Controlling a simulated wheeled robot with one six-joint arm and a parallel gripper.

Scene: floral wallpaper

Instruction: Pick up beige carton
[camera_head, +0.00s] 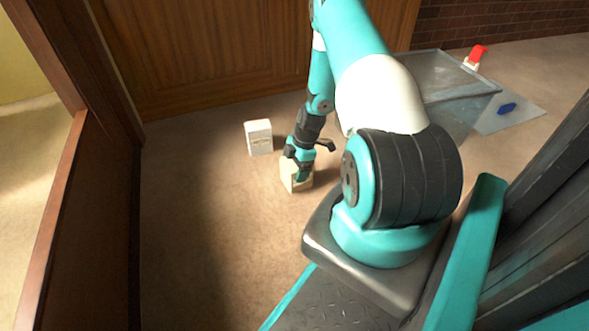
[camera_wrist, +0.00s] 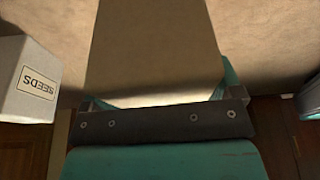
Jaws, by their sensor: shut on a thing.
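The beige carton (camera_head: 288,180) is a small pale block below my gripper in the head view, with its upper part partly hidden by the fingers. My gripper (camera_head: 302,172) points down and is shut on this carton. In the wrist view the carton (camera_wrist: 153,45) fills the middle as a plain tan face between the teal fingers, with a bright lower edge. It is at or very near the floor; I cannot tell whether it touches.
A white box (camera_head: 258,137) stands on the floor just behind and left; it reads SEEDS in the wrist view (camera_wrist: 33,82). A wooden panel wall (camera_head: 240,45) is behind. A clear low table or case (camera_head: 440,75), a blue item (camera_head: 507,108) and a red-topped item (camera_head: 476,54) are right.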

